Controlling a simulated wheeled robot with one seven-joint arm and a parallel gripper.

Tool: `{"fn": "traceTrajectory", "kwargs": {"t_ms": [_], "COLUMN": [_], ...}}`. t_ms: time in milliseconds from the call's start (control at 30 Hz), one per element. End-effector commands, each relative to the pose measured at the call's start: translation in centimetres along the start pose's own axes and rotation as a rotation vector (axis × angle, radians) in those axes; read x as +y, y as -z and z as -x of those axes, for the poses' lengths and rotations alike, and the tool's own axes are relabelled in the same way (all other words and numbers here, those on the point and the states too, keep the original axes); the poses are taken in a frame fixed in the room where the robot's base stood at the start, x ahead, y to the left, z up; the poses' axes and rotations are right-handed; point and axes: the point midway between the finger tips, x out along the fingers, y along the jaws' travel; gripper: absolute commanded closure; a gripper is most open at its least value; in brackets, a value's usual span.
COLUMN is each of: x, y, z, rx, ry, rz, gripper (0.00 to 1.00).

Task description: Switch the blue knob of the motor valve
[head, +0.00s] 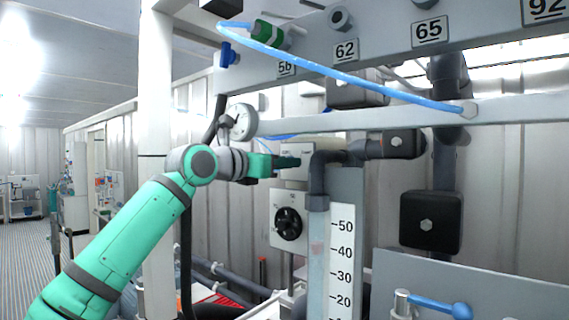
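My gripper (287,162) is at the end of the green arm and points right. It is in front of a small grey labelled box (298,150) and above a grey panel with a round black knob (289,223). Its fingers show side-on and dark green, so I cannot tell their opening or whether they touch anything. I see no clearly blue knob at the gripper. A small blue valve handle (227,54) hangs at the upper left of the frame rail. A blue lever (440,306) is at the lower right. I cannot tell which part is the motor valve.
A vertical grey pipe with an elbow (320,180) stands just right of the gripper, beside a white scale (342,260). A round gauge (241,122) is above the arm. A blue hose (340,76) crosses overhead. A white post (155,200) stands behind the arm.

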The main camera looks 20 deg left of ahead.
Motion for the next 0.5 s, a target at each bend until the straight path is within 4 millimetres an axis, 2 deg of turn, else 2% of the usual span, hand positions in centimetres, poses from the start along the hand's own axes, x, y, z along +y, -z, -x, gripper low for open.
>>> {"fn": "traceTrajectory", "kwargs": {"t_ms": [167,500], "x": [0.02,0.0], "y": [0.02,0.04], "z": [0.02,0.03], "rx": [0.0,0.001], "ry": [0.0,0.0], "rz": [-0.029,-0.312], "gripper": [0.99,0.99]}}
